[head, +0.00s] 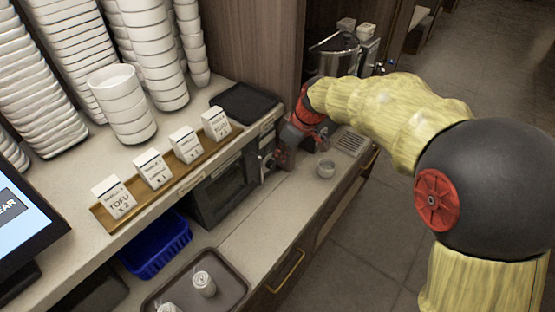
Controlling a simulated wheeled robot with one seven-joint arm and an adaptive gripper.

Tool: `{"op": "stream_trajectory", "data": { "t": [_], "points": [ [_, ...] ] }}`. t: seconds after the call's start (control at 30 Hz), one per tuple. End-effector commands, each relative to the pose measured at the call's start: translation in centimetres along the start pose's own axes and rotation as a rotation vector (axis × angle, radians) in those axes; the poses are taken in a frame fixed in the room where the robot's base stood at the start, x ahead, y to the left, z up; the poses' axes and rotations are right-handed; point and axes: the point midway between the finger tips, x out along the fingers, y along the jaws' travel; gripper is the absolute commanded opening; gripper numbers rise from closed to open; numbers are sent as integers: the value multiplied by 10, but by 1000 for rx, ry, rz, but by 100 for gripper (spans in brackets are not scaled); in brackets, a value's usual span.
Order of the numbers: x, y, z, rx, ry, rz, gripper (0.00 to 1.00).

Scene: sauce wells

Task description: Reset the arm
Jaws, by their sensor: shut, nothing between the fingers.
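My arm (385,105), in a pale yellow sleeve, reaches from the right across to the counter's far part in the head view. My gripper (284,160) is at its end, dark and red, pointing down close to the front of a dark appliance. The gripper is shut and empty. It is small and partly dark here, so its exact gap to the appliance cannot be told.
A dark appliance (222,192) sits under the shelf, which bears bowl stacks (122,104) and a wooden ticket rail (160,187). A large pot (335,52) stands behind the arm. A tray (237,291) with cups is at the front. The counter (262,234) between is clear.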

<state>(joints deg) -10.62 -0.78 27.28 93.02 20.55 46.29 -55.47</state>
Motion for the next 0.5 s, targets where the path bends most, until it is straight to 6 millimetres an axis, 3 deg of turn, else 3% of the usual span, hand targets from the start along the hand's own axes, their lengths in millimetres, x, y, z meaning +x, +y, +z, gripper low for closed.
{"op": "stream_trajectory", "data": {
  "t": [0.13,0.5],
  "points": [
    [-12,0,0,0,-1,0,0],
    [-14,-1,2,90,-5,-1,0]
  ]
}}
